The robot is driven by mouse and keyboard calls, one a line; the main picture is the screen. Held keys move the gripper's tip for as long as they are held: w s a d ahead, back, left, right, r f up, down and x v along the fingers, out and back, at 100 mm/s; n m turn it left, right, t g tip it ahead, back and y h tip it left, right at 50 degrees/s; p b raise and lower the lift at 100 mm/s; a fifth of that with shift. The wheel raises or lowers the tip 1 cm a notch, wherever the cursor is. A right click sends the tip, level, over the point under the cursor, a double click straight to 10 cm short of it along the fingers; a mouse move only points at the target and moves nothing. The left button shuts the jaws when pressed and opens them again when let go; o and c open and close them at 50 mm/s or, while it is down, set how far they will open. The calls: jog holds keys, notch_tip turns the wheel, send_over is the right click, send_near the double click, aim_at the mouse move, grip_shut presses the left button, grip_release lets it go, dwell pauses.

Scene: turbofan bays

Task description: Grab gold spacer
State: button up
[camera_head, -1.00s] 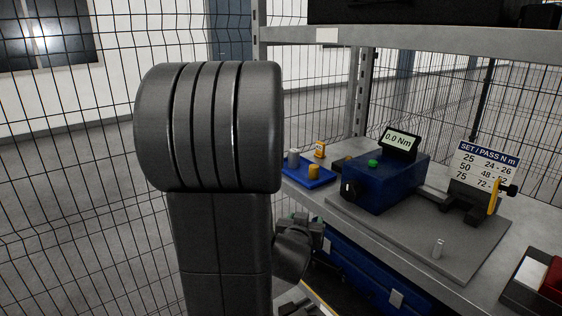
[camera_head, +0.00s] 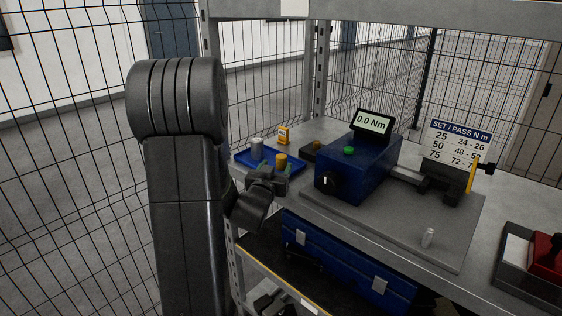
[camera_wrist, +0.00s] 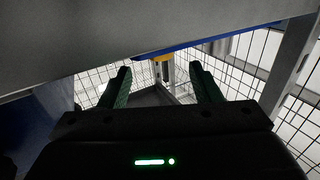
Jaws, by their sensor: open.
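The gold spacer (camera_head: 281,161) is a small gold cylinder standing in the shallow blue tray (camera_head: 242,154) at the shelf's left end. In the wrist view it shows as a gold shape (camera_wrist: 163,71) between the fingers, by the tray's blue edge (camera_wrist: 240,37). My gripper (camera_head: 275,170) has its green-padded fingers spread at the tray's front edge, just in front of the spacer. In the wrist view the fingers (camera_wrist: 160,70) are apart with nothing clasped. The spacer's lower part is partly hidden by my gripper in the head view.
A grey cylinder (camera_head: 257,148) stands in the tray, left of the spacer. A yellow labelled item (camera_head: 284,135) stands behind. The blue torque tester (camera_head: 360,168) is close on the right. A shelf post (camera_head: 319,70) and wire mesh stand behind.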

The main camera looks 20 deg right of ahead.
aim_at(281, 158)
jog(key=p+x, duration=0.1)
jog(key=x, duration=0.4)
jog(key=shift+w+d, duration=0.2)
jog(key=shift+w, duration=0.1)
jog(key=c, duration=1.2)
jog(key=shift+r, duration=0.1)
